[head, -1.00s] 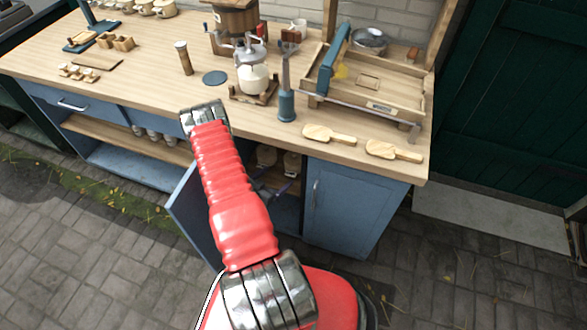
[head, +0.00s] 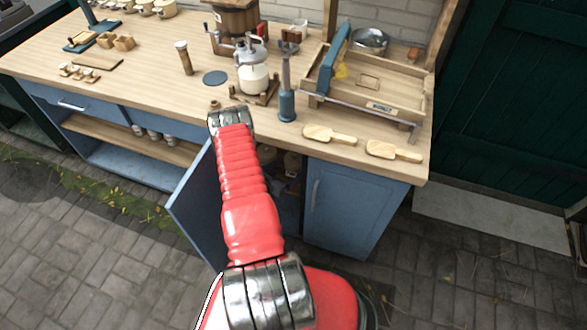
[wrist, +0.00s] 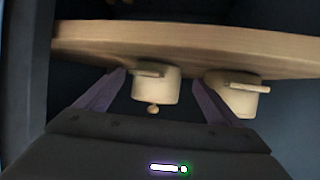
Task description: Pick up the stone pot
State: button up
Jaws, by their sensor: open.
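Two cream pots with flat lids or handles show in the wrist view, against a pale wooden shelf (wrist: 190,42). The stone pot is probably the left one (wrist: 157,88), which appears between the two purple fingers of my gripper (wrist: 160,76). The other pot (wrist: 238,98) is to the right, beyond the right finger. My gripper is open; I cannot tell whether a finger touches either pot. In the head view a pot (head: 292,162) shows dimly inside the open cupboard, and my arm and the shade hide most of my gripper there.
The blue cupboard door (head: 192,207) stands open to the left of my arm. A closed door (head: 340,208) is to the right. The worktop (head: 150,85) above carries a glass churn (head: 253,78), wooden paddles (head: 330,136) and a wooden tray (head: 385,98).

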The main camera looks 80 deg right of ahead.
aim_at(288, 169)
jog(key=x, duration=0.4)
jog(key=shift+s, duration=0.15)
jog(key=shift+r, duration=0.1)
jog(key=shift+c, duration=0.2)
jog(key=c, duration=1)
